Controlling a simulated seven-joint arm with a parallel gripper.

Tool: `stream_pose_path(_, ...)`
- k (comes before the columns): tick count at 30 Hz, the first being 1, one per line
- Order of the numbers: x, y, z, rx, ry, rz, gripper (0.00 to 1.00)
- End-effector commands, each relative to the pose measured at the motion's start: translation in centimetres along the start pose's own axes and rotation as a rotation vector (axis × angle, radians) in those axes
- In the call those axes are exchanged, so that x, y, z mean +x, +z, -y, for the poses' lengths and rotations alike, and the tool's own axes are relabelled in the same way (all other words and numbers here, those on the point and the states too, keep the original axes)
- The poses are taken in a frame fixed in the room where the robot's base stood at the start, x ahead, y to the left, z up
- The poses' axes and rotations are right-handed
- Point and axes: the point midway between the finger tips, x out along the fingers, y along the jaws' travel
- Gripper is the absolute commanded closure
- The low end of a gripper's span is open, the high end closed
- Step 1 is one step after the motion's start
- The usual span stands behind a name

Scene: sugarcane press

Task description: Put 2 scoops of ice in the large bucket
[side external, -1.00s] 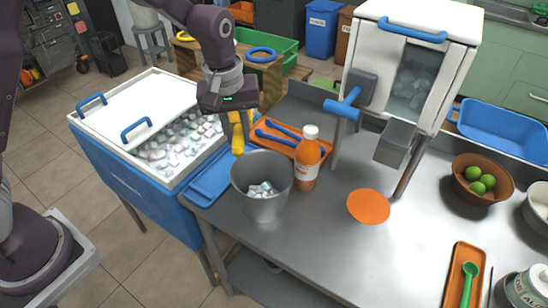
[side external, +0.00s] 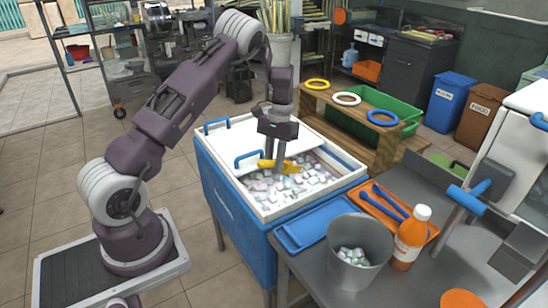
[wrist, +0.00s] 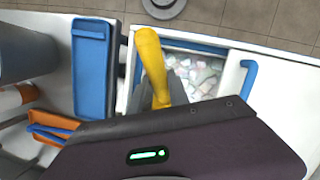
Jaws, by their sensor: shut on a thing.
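My gripper (side external: 277,148) is shut on a yellow scoop (side external: 281,166), over the open part of the ice chest (side external: 235,215). The scoop is low, at or just above the ice (side external: 300,187); I cannot tell whether it touches it or holds any. In the wrist view the yellow scoop (wrist: 152,62) reaches up from the gripper, with ice (wrist: 200,75) beside it. The grey metal bucket (side external: 352,278) stands upright on the steel table and has some ice cubes (side external: 353,256) inside.
A white lid (side external: 235,147) with blue handles covers the chest's back-left part. A blue tray (side external: 312,228), an orange tray (side external: 383,196) with blue utensils and an orange bottle (side external: 411,240) surround the bucket. Wooden steps with coloured rings (side external: 347,99) stand behind the chest.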

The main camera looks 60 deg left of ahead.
Motion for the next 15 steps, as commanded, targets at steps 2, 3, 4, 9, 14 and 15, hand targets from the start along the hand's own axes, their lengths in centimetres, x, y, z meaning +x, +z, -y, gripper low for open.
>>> stream_pose_path(2, 0.9, -0.1, 0.1, -0.001, 0.001, -0.002, 1.00)
stream_pose_path(3, 1.4, -0.2, 0.1, -0.001, 0.002, -0.002, 1.00)
stream_pose_path(4, 1.7, -0.3, 0.1, -0.001, 0.002, -0.002, 1.00)
stream_pose_path(9, 3.6, -0.8, 0.2, 0.000, 0.001, -0.004, 1.00)
stream_pose_path(14, 5.5, -1.3, 0.3, -0.001, 0.001, -0.004, 1.00)
stream_pose_path(15, 5.9, -1.4, 0.4, -0.001, 0.002, -0.004, 1.00)
